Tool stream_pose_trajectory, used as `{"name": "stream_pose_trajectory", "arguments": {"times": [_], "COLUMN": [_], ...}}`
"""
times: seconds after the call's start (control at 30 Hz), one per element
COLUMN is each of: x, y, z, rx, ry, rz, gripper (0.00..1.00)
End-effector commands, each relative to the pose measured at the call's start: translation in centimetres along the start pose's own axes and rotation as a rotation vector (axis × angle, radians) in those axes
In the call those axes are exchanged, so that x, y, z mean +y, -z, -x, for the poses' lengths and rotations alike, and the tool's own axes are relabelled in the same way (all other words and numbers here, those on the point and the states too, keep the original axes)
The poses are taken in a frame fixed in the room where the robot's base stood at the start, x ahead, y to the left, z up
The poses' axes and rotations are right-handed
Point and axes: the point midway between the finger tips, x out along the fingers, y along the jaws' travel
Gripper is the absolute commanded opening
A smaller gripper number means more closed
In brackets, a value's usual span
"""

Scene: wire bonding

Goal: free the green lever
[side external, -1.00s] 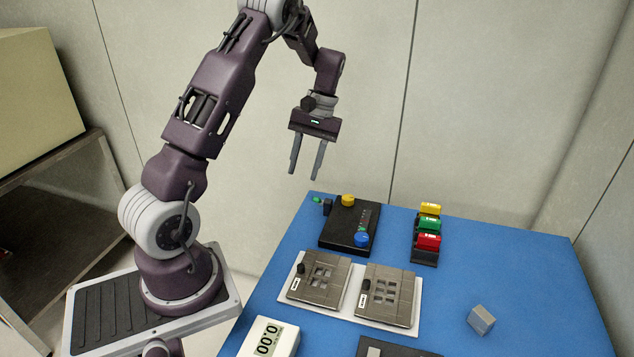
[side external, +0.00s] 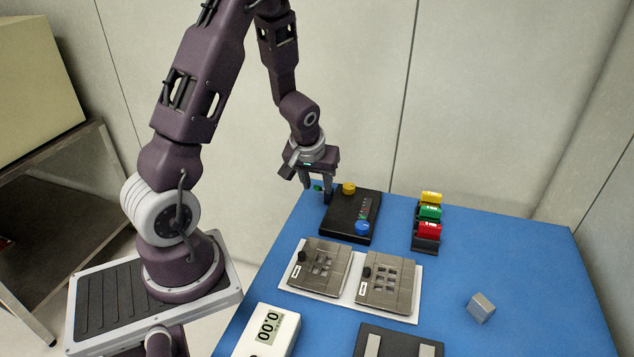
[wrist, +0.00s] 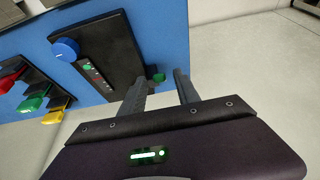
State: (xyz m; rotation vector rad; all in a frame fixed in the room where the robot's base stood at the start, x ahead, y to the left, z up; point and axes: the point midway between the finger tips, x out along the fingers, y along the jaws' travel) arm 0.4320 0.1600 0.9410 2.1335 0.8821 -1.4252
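The small green lever end (side external: 317,188) sticks out at the back-left side of a black control box (side external: 342,217) on the blue table. It also shows in the wrist view (wrist: 158,77), next to the box's end. My gripper (side external: 316,191) is low over that corner, pointing down, with its two fingers apart. In the wrist view the green end appears in the gap between my fingertips (wrist: 161,80). Nothing is seen held. I cannot tell whether a finger touches the lever. One finger hides its dark mount.
A rack with yellow, green and red pieces (side external: 428,229) is to the right. Two grey plates on a white tray (side external: 340,296), a display (side external: 265,332) and a grey cube (side external: 481,307) lie nearer.

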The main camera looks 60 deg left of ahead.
Motion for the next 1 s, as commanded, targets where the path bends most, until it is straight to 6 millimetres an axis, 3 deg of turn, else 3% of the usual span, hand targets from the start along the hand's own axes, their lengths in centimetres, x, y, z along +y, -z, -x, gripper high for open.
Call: {"name": "stream_pose_trajectory", "arguments": {"times": [0.1, 0.3, 0.67, 1.0], "x": [0.0, 0.0, -0.1, -0.1], "y": [0.0, 0.0, 0.4, 2.1], "z": [0.0, 0.0, 0.1, 0.2], "rx": [0.0, 0.0, -0.031, -0.248], "ry": [0.0, 0.0, 0.001, -0.001], "rz": [0.0, 0.0, 0.005, 0.005], "gripper": [0.36, 0.0, 0.0, 0.0]}}
